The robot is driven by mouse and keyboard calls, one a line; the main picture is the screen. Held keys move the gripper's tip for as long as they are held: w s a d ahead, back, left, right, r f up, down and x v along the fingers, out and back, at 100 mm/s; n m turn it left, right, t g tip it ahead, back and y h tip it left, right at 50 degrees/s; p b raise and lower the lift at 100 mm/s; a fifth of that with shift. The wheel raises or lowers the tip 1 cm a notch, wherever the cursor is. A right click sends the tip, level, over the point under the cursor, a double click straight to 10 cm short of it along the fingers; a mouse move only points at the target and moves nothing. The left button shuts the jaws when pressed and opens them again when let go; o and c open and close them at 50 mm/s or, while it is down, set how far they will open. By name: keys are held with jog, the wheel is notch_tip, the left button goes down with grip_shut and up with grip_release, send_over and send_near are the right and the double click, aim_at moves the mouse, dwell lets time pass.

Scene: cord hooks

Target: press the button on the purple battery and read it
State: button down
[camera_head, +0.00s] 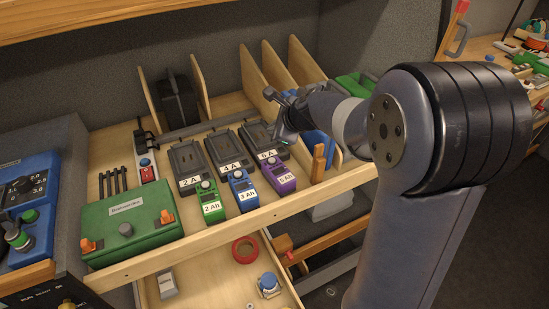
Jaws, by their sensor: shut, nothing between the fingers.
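The purple battery (279,176) lies on the wooden shelf, the rightmost of three in a row, with a white label reading 5 Ah. A small greenish spot shows near its far end; I cannot tell whether any indicator is lit. A blue battery (242,190) marked 3 Ah and a green battery (208,202) marked 2 Ah lie to its left. My arm reaches in from the right.
Three dark chargers stand behind the batteries, including the 4 A charger (229,159). A green box (130,222) sits at the left. Wooden dividers (268,75) stand behind, and a wooden peg (318,163) stands right of the purple battery. An open drawer (212,279) lies below.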

aim_at(274, 163)
jog(key=shift+f, duration=0.2)
notch_tip(274, 163, down, 8)
jog(key=b, duration=0.8)
jog(key=shift+f, duration=0.25)
dwell(1.5)
jog(key=shift+f+b, duration=0.4)
jog(key=shift+b, duration=0.05)
jog(key=shift+f+b, duration=0.3)
jog(key=shift+f, duration=0.1)
dwell(0.4)
dwell(0.4)
jog(key=shift+r+p, duration=0.8)
